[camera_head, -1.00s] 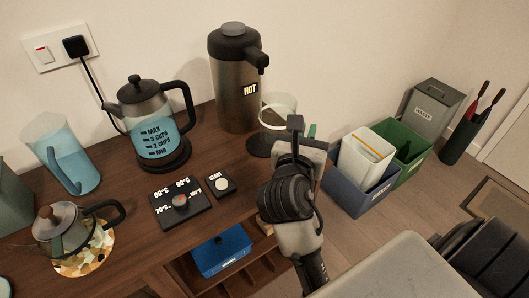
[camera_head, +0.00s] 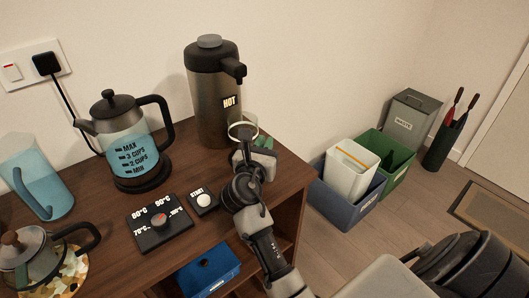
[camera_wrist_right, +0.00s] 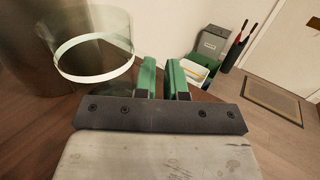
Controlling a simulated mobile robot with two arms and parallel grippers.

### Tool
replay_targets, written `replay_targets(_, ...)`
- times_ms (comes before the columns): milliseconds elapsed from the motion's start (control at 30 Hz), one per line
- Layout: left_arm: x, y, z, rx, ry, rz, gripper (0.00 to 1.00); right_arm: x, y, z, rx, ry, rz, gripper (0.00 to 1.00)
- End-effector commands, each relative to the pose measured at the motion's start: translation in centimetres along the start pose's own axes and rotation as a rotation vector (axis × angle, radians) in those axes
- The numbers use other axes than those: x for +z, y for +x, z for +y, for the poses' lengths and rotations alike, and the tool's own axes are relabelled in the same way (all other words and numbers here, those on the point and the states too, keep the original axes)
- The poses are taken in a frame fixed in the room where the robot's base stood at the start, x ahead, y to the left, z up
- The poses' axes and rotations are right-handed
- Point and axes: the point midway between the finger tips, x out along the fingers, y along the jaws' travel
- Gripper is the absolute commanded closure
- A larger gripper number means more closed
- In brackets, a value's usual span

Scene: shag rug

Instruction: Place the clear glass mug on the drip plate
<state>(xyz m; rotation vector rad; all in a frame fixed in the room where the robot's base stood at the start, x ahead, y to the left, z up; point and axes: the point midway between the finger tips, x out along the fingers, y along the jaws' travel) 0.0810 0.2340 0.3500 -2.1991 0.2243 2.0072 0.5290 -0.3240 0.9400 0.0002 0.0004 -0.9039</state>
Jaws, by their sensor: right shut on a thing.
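The clear glass mug (camera_head: 243,131) shows as a pale rim just right of the dispenser's foot. In the right wrist view the mug (camera_wrist_right: 95,62) is upright, left of the green fingertips. My right gripper (camera_head: 258,148) is shut on the mug at its right side; the exact grip point is hard to see. Its fingers (camera_wrist_right: 164,80) show a narrow gap in the wrist view. The drip plate, a dark round plate by the dispenser, is mostly hidden behind the mug and gripper. I cannot tell whether the mug touches it. My left gripper is not in view.
The tall HOT dispenser (camera_head: 212,95) stands close behind the mug. A kettle (camera_head: 125,140), a control panel (camera_head: 160,222) and a START button (camera_head: 203,200) are to the left. The cabinet's right edge is near the gripper, with bins (camera_head: 350,172) on the floor beyond.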

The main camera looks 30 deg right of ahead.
Motion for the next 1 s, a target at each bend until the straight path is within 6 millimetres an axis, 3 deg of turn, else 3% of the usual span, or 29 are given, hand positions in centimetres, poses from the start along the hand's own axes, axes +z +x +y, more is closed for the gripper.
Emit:
replay_targets(133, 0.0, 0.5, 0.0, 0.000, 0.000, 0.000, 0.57, -1.6, 0.0, 0.0, 0.000, 0.000, -0.002, 1.00)
replay_targets(533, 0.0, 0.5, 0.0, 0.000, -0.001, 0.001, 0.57, -2.1, 0.0, 0.0, 0.001, 0.001, -0.002, 1.00)
replay_targets(567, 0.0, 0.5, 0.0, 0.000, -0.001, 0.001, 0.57, -2.1, 0.0, 0.0, 0.001, 0.000, 0.000, 0.85)
replay_targets(700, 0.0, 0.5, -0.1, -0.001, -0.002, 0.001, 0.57, -2.0, 0.0, 0.0, 0.001, 0.000, 0.000, 0.64)
replay_targets(1000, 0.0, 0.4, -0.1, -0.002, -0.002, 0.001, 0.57, -1.8, 0.0, 0.0, 0.000, 0.002, -0.001, 0.64)
